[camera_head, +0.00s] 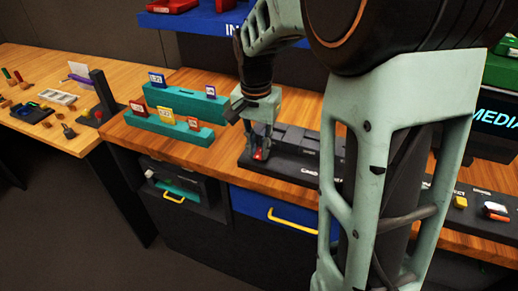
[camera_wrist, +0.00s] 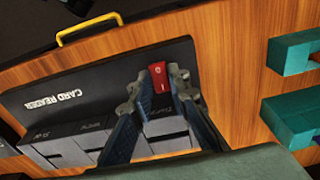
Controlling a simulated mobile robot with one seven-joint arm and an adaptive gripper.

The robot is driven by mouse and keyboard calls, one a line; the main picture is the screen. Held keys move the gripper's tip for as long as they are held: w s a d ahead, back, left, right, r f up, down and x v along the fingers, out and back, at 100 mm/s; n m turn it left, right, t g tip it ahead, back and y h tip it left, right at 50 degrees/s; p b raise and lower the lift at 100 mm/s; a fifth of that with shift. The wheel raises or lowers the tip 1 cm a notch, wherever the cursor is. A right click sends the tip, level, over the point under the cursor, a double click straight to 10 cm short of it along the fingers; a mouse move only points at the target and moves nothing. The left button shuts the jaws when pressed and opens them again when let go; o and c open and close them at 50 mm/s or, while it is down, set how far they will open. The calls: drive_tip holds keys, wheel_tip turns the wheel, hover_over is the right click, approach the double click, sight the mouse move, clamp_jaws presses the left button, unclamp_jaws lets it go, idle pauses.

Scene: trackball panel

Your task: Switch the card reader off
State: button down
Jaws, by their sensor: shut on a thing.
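The card reader is a dark panel (camera_head: 285,172) on the wooden bench, its "CARD READER" lettering upside down in the wrist view (camera_wrist: 90,85). A red rocker switch (camera_wrist: 158,78) with white marks sits near one end. My gripper (camera_head: 260,150) points down at that end; red also shows at its tips in the head view. In the wrist view its two fingers (camera_wrist: 161,76) stand either side of the switch, shut on it. The fingers partly cover the grey labelled blocks (camera_wrist: 65,150) on the panel. Which way the rocker is tipped I cannot tell.
Teal racks with coloured cards (camera_head: 185,105) stand left of the reader. Below are an open compartment (camera_head: 180,190) and a blue drawer (camera_head: 270,208) with yellow handles. A side table (camera_head: 60,85) holds tools. A screen (camera_head: 497,112) stands at right. My arm blocks much of the right.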

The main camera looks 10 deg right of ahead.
sight(258, 157)
drive_tip(key=c, duration=1.8)
unclamp_jaws()
drive_tip(key=shift+c, duration=0.2)
wheel_tip(258, 157, up, 12)
drive_tip(key=shift+s+a, duration=0.3)
drive_tip(key=shift+s, duration=0.05)
